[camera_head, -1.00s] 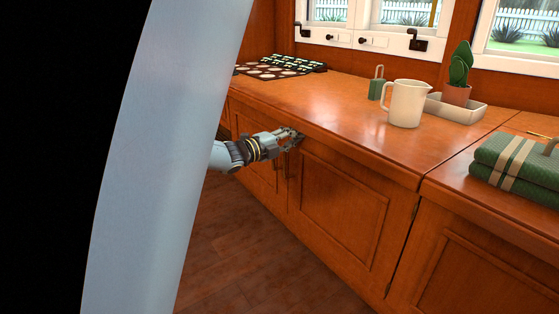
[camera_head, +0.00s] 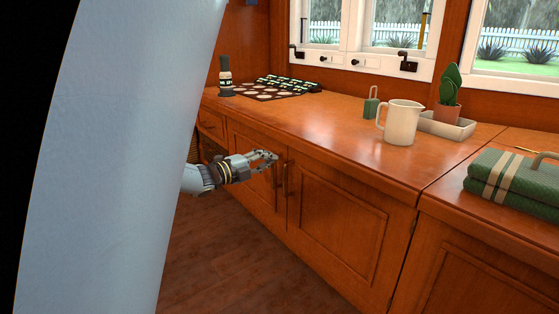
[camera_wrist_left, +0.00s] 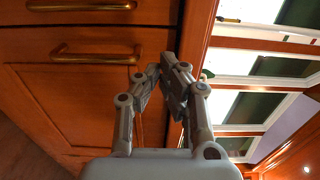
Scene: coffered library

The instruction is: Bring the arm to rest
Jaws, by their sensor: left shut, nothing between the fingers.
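My left gripper (camera_head: 275,158) is in front of the wooden cabinet doors (camera_head: 338,215), below the counter edge, near two upright handles (camera_head: 285,180). Its fingers are shut with nothing between them. In the left wrist view the shut fingers (camera_wrist_left: 165,65) show against the cabinet front, with a brass handle (camera_wrist_left: 95,55) beside them. Whether the fingertips touch the cabinet cannot be told. A large pale arm link of mine covers the left of the head view. My right gripper is not in view.
The counter (camera_head: 310,120) holds a cream pitcher (camera_head: 400,122), a green tagged item (camera_head: 371,104), a potted cactus (camera_head: 447,105) in a tray (camera_head: 455,129), and folded green cloth (camera_head: 515,180). A dark bottle (camera_head: 226,78) stands near a tray of round items (camera_head: 270,91). Floor below is clear.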

